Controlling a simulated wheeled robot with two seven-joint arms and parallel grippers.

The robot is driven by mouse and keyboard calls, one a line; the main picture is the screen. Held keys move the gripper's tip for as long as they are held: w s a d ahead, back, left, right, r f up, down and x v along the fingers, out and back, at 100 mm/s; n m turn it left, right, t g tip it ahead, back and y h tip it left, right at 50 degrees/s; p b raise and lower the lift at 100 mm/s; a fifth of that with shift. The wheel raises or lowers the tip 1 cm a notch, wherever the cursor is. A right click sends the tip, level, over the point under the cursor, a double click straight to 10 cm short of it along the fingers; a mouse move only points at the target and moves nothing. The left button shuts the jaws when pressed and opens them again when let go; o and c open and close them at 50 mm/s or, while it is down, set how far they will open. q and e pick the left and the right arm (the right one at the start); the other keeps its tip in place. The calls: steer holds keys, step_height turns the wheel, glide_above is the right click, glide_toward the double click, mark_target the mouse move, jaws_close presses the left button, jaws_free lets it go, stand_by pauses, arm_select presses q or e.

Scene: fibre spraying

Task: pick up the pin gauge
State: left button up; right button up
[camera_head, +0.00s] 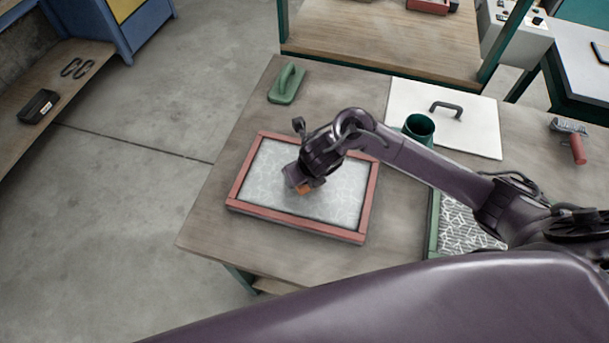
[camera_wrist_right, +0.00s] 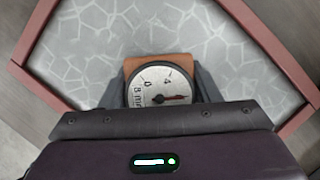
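The pin gauge is an orange block with a round white dial and dark rim. In the right wrist view the pin gauge (camera_wrist_right: 160,64) sits between the fingers of my right gripper (camera_wrist_right: 160,85), which meet its sides. In the head view a little of the orange pin gauge (camera_head: 304,189) shows below my right gripper (camera_head: 301,183), over the red-framed panel. I cannot tell whether the gauge touches the panel. The dial faces the wrist camera. My left gripper is not in view.
The red-framed tray (camera_head: 298,229) holds a pale, fibre-patterned panel on the wooden table (camera_head: 215,225). A green float (camera_head: 287,85), a white board (camera_head: 475,116) with a handle, a green cup (camera_head: 419,126) and a red-handled roller (camera_head: 577,148) lie around it. The table's left front is bare.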

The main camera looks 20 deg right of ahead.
steer(key=c, duration=0.6)
step_height(320, 180, up, 20)
steer(key=p, duration=0.7)
steer(key=shift+p, duration=0.4)
